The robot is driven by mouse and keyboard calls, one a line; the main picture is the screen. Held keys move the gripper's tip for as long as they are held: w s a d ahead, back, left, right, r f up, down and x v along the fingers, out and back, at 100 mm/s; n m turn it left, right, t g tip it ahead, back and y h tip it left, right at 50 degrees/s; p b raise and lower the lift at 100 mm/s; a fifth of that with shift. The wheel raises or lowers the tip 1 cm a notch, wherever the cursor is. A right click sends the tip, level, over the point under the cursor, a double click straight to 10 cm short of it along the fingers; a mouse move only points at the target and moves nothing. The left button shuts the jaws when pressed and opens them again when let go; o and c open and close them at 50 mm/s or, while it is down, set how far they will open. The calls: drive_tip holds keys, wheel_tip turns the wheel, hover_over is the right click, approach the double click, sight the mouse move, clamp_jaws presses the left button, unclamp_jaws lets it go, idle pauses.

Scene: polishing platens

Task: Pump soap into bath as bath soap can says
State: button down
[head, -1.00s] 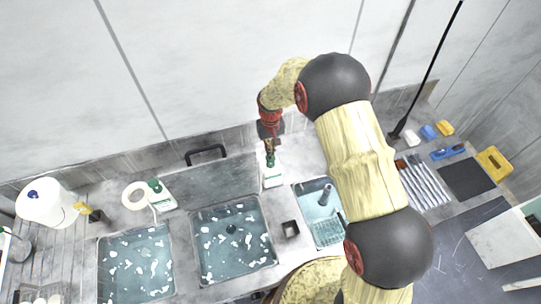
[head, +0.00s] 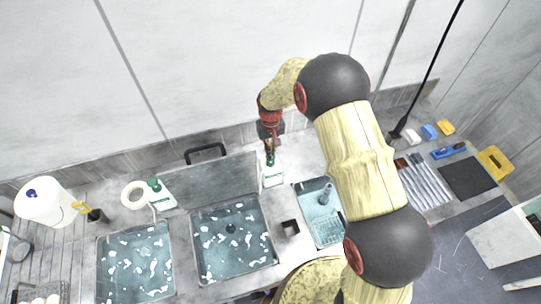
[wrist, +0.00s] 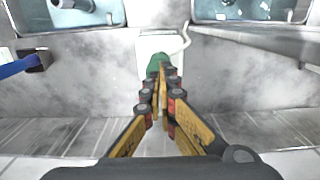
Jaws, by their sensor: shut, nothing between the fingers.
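A white soap can (head: 272,178) with a green pump head (head: 270,160) stands on the counter behind the baths. In the wrist view, the green pump head (wrist: 154,64) is right at my fingertips, and a white spout (wrist: 186,38) curves from the can toward the bath at upper right. My gripper (head: 270,149) points down over this pump, shut, with nothing between its fingers; it also shows in the wrist view (wrist: 160,82). I cannot tell whether it touches the pump. A second white can with a green pump (head: 158,194) stands further left. Any label text is unreadable.
The left bath (head: 100,270) and middle bath (head: 197,255) hold bluish water with white flecks. The right bath (head: 304,188) holds a grey cylinder and a rack.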

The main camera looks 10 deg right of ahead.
drive_tip(key=shift+f+b, duration=0.6)
drive_tip(key=shift+f, duration=0.65)
drive_tip(key=shift+r, duration=0.15)
drive_tip(key=shift+r+p, duration=0.6)
drive_tip(key=shift+r, duration=1.05)
